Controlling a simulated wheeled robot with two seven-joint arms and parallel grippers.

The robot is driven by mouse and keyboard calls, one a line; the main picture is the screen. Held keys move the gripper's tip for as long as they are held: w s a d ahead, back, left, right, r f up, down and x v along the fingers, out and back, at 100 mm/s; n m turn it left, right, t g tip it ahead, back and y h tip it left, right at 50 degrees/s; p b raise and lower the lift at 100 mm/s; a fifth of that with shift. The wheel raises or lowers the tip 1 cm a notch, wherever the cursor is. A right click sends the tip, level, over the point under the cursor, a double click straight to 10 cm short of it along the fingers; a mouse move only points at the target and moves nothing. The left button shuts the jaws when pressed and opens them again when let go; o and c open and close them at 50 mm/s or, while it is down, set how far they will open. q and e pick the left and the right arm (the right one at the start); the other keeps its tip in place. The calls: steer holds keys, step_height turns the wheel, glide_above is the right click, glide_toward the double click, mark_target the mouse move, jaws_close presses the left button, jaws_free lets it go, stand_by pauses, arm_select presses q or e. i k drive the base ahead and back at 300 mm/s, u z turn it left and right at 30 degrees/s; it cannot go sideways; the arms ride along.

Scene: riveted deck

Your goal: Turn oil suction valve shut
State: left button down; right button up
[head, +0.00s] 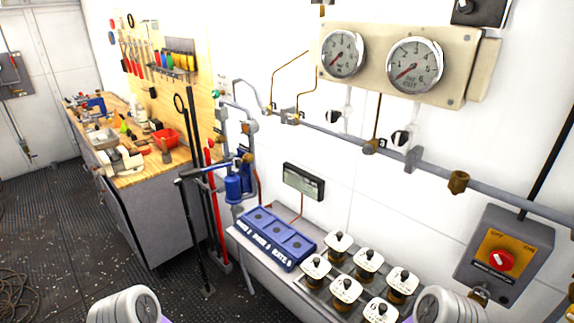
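I cannot tell which part is the oil suction valve, because no readable label marks it. Small black-handled fittings (401,138) sit on the wall under the gauges, and a brass fitting (459,181) sits on the grey pipe. More fittings (249,127) are on the pipes beside a blue hand pump (234,187). Whether any valve is open or shut does not show. Only pale rounded parts of my arms show at the bottom edge, left and right. Neither gripper is in view.
Two gauges (414,65) hang on the wall above the pipe (330,131). A grey switch box (505,254) with a red knob is at right. A blue case (271,238) and several white-topped jars (338,241) stand on a ledge. A workbench (140,228) is at left; dark floor lies before it.

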mark_target(210, 144)
steer(key=u, duration=0.25)
steer(key=i, duration=0.9)
steer(key=u, duration=0.4)
